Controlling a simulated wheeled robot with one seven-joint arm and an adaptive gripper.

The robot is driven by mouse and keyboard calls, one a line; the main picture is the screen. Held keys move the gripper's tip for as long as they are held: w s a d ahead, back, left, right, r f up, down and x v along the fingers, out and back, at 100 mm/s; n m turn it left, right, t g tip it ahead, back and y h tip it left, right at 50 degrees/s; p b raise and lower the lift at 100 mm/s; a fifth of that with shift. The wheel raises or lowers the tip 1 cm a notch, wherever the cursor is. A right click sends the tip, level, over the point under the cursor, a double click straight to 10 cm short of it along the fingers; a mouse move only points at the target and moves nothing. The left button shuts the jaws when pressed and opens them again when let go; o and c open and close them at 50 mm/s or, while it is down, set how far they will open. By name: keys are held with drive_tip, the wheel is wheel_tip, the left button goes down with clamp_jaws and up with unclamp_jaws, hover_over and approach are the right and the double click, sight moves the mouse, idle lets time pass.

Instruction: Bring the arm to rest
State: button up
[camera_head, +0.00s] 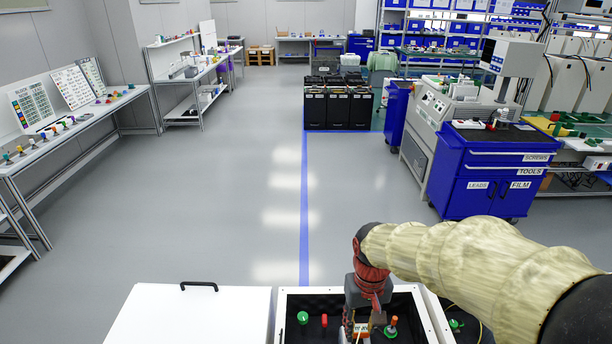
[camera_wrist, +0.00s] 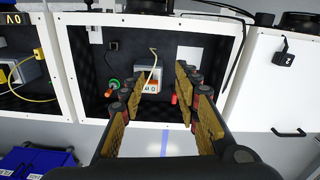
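My arm reaches from the right in the head view, with my gripper (camera_head: 368,312) pointing down over an open-topped box (camera_head: 282,325) with a dark lining. In the wrist view, the two yellow-padded fingers of my gripper (camera_wrist: 160,80) stand wide apart with no held thing seen between them. Beyond them is the box's dark inside, with a small grey-white device (camera_wrist: 150,76). A green knob (camera_head: 303,317) and a red piece (camera_head: 323,321) sit left of my gripper in the head view.
A closed white lid (camera_head: 190,315) with a black handle lies left of the box. Another box with a yellow cable (camera_wrist: 38,95) adjoins it. A blue tool cabinet (camera_head: 487,175) stands right; a long bench (camera_head: 75,125) is left. The floor between is clear.

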drive_tip(key=s+d+r+t, duration=0.3)
drive_tip(key=s+r, duration=0.4)
drive_tip(key=s+d+r+m+t, duration=0.1)
drive_tip(key=s+d+r+t, duration=0.1)
drive_tip(key=s+r, duration=0.5)
drive_tip(key=shift+s+d+r+t, duration=0.25)
drive_tip(key=shift+d+r+t, duration=0.25)
drive_tip(key=shift+r, duration=0.3)
